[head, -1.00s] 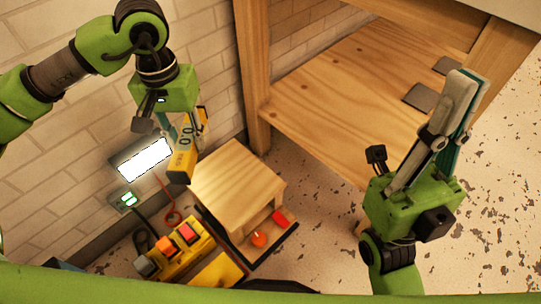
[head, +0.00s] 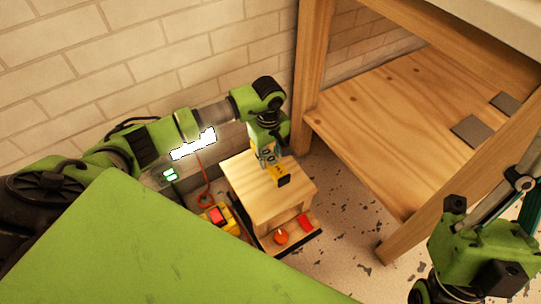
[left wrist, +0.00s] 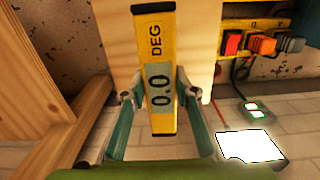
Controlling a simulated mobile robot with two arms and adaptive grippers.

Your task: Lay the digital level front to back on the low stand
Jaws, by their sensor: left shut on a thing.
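The digital level (head: 277,174) is a yellow bar with black ends. In the left wrist view the level (left wrist: 154,30) shows "0.0" and "DEG", its long side running up the picture. My left gripper (head: 267,159) is shut on it; its two fingers (left wrist: 160,95) sit on either side of it. The low stand (head: 248,187) is a pale wooden block, and its top (left wrist: 202,60) shows behind the level. The level is over the stand's top; whether it touches is unclear. My right gripper (head: 520,190) is at the right edge, away from the stand, its tips cut off.
A wooden bench with a lower shelf (head: 370,130) and a leg (head: 311,60) stands right of the low stand. An orange knob (head: 281,237) and a red block (head: 306,222) are at its front. A yellow button box (head: 225,223) is on its left. A lit panel (head: 193,144) is behind.

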